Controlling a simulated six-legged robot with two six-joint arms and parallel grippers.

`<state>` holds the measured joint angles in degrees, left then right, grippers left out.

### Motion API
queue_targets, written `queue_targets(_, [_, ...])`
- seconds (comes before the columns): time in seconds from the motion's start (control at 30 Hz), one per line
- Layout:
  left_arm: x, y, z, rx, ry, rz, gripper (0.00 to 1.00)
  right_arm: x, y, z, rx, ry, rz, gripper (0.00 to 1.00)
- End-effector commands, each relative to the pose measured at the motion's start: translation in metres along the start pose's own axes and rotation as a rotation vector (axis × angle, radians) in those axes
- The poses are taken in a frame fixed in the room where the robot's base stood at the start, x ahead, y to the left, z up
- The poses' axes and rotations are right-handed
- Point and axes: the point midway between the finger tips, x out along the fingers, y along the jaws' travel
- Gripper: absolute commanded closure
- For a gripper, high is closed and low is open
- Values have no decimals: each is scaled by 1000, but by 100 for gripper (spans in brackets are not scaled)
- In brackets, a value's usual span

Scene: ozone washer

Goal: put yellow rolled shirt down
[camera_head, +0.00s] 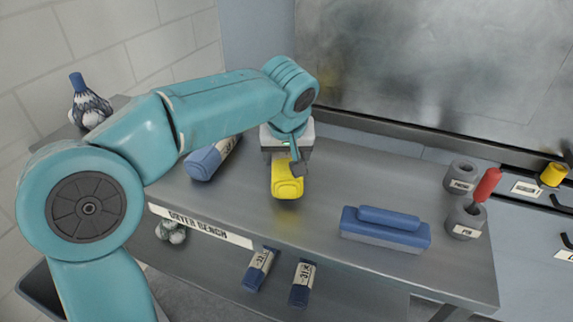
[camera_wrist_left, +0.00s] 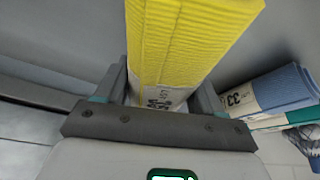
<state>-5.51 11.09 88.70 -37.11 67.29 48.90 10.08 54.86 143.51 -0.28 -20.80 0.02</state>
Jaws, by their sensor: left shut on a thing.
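The yellow rolled shirt (camera_head: 286,184) is at the metal dryer bench (camera_head: 330,185), near the middle of its left half. My left gripper (camera_head: 290,160) is shut on it from above. In the left wrist view the yellow roll (camera_wrist_left: 185,40) with its white label band sits between the two fingers of my left gripper (camera_wrist_left: 165,85). I cannot tell whether the roll touches the bench top. My right gripper is not in view.
A blue roll (camera_head: 210,160) lies on the bench left of the yellow one. A blue block (camera_head: 385,235) and two grey holders (camera_head: 462,178) (camera_head: 465,218), one with a red handle (camera_head: 487,184), are at the right. The bench between is clear.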

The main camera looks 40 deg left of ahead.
Motion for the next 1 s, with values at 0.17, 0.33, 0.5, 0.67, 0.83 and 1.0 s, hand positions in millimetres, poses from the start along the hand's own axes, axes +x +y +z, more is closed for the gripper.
queue_targets(0.17, [18, 0, 6, 0, 1, 0, 69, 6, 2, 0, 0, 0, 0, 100])
queue_targets(0.33, [17, 0, 6, 0, 1, 1, 69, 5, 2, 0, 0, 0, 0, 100])
queue_targets(0.5, [20, 0, 7, 0, 0, 0, 22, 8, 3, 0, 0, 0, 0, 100])
queue_targets(0.67, [20, 0, 7, 0, 0, 0, 7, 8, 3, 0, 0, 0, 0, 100])
queue_targets(0.83, [20, 0, 7, 0, -1, 0, 7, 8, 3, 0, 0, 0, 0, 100])
queue_targets(1.0, [7, 1, 5, 0, 1, 1, 7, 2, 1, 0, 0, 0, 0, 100])
